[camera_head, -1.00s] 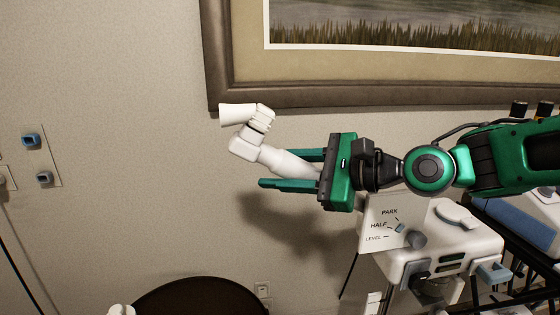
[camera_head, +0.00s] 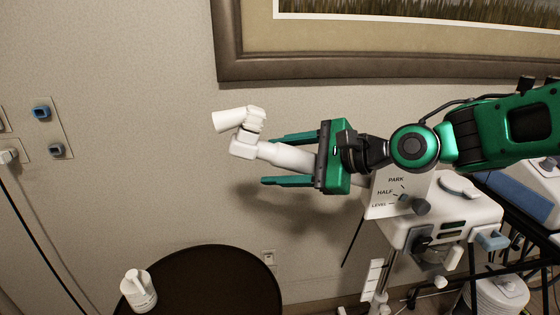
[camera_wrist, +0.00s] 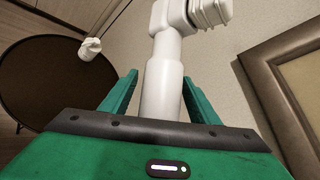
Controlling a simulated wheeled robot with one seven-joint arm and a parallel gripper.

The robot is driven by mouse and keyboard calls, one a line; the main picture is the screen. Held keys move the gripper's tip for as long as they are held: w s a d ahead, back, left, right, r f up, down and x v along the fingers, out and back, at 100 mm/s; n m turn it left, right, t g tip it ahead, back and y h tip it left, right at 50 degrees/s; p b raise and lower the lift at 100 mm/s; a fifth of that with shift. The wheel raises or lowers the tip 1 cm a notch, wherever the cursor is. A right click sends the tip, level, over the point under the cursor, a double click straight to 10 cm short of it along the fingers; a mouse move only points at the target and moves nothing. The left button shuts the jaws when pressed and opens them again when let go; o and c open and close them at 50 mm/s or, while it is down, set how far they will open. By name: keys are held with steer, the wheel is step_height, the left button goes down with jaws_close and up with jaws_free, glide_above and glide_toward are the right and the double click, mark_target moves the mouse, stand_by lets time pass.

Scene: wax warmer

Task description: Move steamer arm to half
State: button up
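The white steamer arm (camera_head: 290,157) reaches out to the left from the white unit, sloping slightly upward, with a nozzle head (camera_head: 232,118) at its far end. My gripper (camera_head: 287,160) is open, with one green finger on each side of the arm tube. In the wrist view the tube (camera_wrist: 162,90) lies between the fingers, close to the right one; contact is unclear. The white scale plate (camera_head: 383,208) reads PARK, HALF and LEVEL from top to bottom. A small blue-grey pointer (camera_head: 403,198) sits beside HALF, slightly below that word. The tube's base is hidden behind my gripper.
A framed picture (camera_head: 400,68) hangs on the wall above the arm. A grey knob (camera_head: 421,207) is beside the scale plate. Wall switches (camera_head: 42,112) are far left.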

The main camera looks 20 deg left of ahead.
mark_target(309, 159)
steer(key=shift+w+d, duration=0.1)
steer(key=v, duration=1)
steer(key=shift+d, duration=0.35)
